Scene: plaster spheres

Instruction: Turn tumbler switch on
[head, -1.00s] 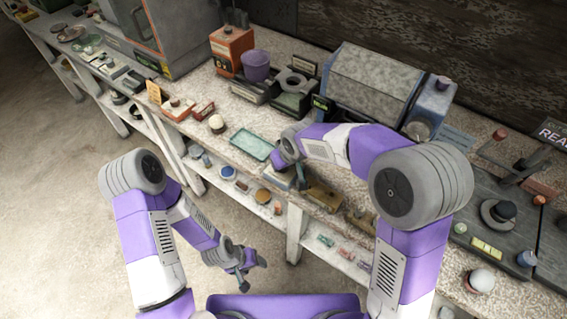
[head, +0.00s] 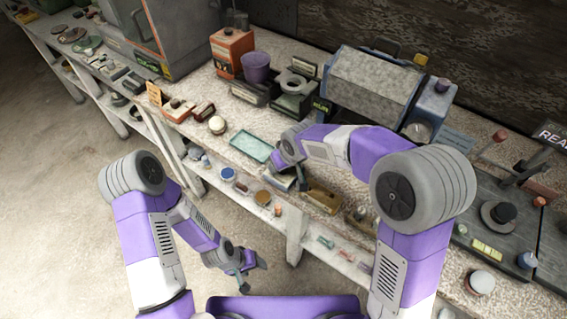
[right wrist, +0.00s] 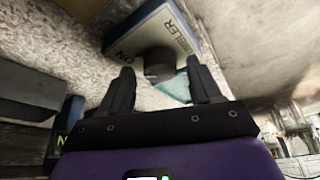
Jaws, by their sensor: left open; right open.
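The tumbler switch is a blue-and-white box, lettered "TUMBLER" and "ON" (right wrist: 150,32), at the top of the right wrist view. A dark round knob (right wrist: 158,66) sticks out of its near side. My right gripper (right wrist: 160,72) is open, and the knob shows between its fingertips; I cannot tell whether they touch it. In the head view my right gripper (head: 293,178) points down at the bench's front edge and partly hides the switch box. My left gripper (head: 250,274) is open and empty, low over the floor in front of the bench.
A teal tray (head: 250,146) lies left of my right gripper, and a brown box (head: 322,197) stands to its right. A large grey machine (head: 372,88) stands behind. A lower shelf (head: 335,245) holds several small items. The floor (head: 60,220) at left is clear.

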